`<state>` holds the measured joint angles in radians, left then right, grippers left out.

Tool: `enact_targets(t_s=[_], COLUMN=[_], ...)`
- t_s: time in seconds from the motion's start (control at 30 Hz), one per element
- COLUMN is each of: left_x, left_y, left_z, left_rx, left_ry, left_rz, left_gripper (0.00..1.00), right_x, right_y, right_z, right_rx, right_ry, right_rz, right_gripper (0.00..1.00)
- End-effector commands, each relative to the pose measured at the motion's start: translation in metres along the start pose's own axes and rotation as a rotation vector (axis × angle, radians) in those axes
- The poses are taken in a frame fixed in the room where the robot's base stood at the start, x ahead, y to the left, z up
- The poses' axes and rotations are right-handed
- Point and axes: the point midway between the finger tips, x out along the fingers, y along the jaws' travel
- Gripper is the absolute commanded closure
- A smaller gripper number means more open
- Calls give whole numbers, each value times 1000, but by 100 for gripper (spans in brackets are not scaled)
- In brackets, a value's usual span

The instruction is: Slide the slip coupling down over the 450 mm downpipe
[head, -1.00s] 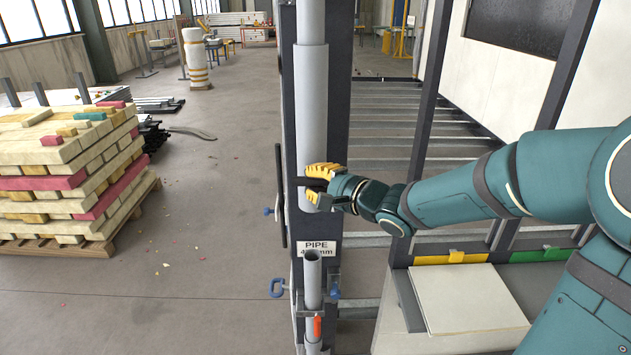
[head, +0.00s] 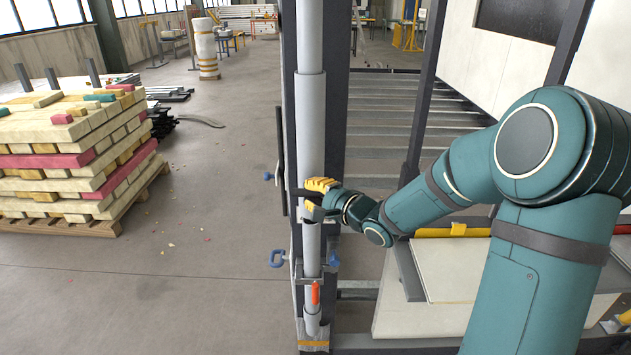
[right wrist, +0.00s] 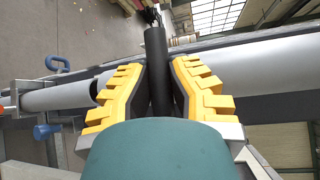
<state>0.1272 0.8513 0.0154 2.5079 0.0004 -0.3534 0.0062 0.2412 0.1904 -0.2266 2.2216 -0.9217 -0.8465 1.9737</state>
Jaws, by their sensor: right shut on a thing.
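The slip coupling (head: 311,120) is a wide light-grey sleeve, upright around a thinner grey pipe (head: 309,35) above it. The 450 mm downpipe (head: 312,245) stands upright directly below, against the dark post. The coupling's lower end and the downpipe's top meet just under my right gripper (head: 316,192); the hand partly hides this, and I cannot tell how far they overlap. My right gripper is shut on a black bar-like handle (right wrist: 157,75) at the coupling's lower part. In the right wrist view, the downpipe (right wrist: 55,96) lies left and the coupling (right wrist: 265,65) right. My left gripper is out of view.
Blue clamps (head: 278,258) and an orange-handled clamp (head: 316,293) sit at the downpipe. A dark post (head: 335,120) runs behind the pipes.

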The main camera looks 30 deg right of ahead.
Motion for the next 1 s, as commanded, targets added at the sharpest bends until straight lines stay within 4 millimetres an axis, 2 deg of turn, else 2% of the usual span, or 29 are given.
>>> enact_targets(t_s=[0.03,0.1,0.3,0.5,0.83,0.87,0.93,1.0], left_x=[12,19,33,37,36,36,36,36], left_y=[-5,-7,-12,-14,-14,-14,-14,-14], left_z=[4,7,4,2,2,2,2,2], left_rx=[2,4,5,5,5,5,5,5], left_ry=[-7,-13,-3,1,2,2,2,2], left_rz=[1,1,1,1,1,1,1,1], left_gripper=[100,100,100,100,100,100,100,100], right_x=[3,5,9,11,11,11,11,11], right_y=[21,35,60,67,66,66,66,66], right_z=[-2,-5,-8,-9,-9,-9,-9,-9], right_rx=[2,1,0,-2,-2,-2,-2,-2], right_ry=[-1,-1,-1,-2,-3,-3,-3,-2], right_rz=[3,3,0,-3,-4,-4,-4,-3], right_gripper=[100,100,100,100,100,74,49,49])
